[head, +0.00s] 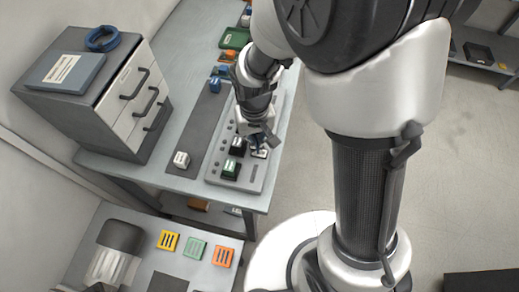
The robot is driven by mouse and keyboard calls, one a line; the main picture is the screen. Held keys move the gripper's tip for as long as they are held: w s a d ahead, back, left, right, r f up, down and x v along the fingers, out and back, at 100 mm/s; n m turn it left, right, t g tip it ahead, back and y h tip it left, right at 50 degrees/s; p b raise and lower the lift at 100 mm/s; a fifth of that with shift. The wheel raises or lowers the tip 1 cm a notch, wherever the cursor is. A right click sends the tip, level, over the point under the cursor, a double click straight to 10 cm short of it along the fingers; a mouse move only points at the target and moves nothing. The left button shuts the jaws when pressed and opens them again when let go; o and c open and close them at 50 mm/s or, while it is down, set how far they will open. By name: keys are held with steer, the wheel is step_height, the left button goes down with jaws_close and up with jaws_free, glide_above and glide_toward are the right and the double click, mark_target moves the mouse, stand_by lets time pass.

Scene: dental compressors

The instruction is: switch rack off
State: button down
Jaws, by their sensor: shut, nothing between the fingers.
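The rack (256,184) is a long light-grey unit lying on the workbench, with dark and green-marked blocks seated in its near part. A row of small round marks runs along its left side. My gripper (262,143) is shut and empty, pointing down over the near part of the rack. Its fingertips are at or just above a small light-coloured part (259,154) near the rack's right edge. I cannot tell whether they touch it or whether that part is the switch. My arm and gripper hide the rack's middle.
A grey drawer cabinet (128,133) with a blue ring (102,39) on top stands to the left. A white block (181,159) sits on the dark mat (196,127). Open floor lies to the right.

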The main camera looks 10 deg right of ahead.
steer(key=shift+f+b, duration=0.8)
steer(key=shift+f, duration=0.25)
stand_by(0.4)
steer(key=shift+r, duration=0.15)
steer(key=shift+r+p, duration=2.95)
steer(key=shift+r, duration=0.4)
steer(key=shift+r, duration=0.15)
step_height(320, 180, up, 7)
steer(key=t, duration=0.1)
glide_above(265, 152)
steer(key=s+d+r+m+t, duration=0.1)
steer(key=s+d+r, duration=0.3)
steer(key=s+r, duration=0.2)
steer(key=s+d+r+m+t, duration=0.1)
steer(key=s+d+r+t, duration=0.1)
steer(key=s+d+r, duration=0.2)
steer(key=s+r, duration=0.3)
steer(key=r, duration=0.1)
steer(key=shift+r+t, duration=0.15)
steer(key=shift+t, duration=0.15)
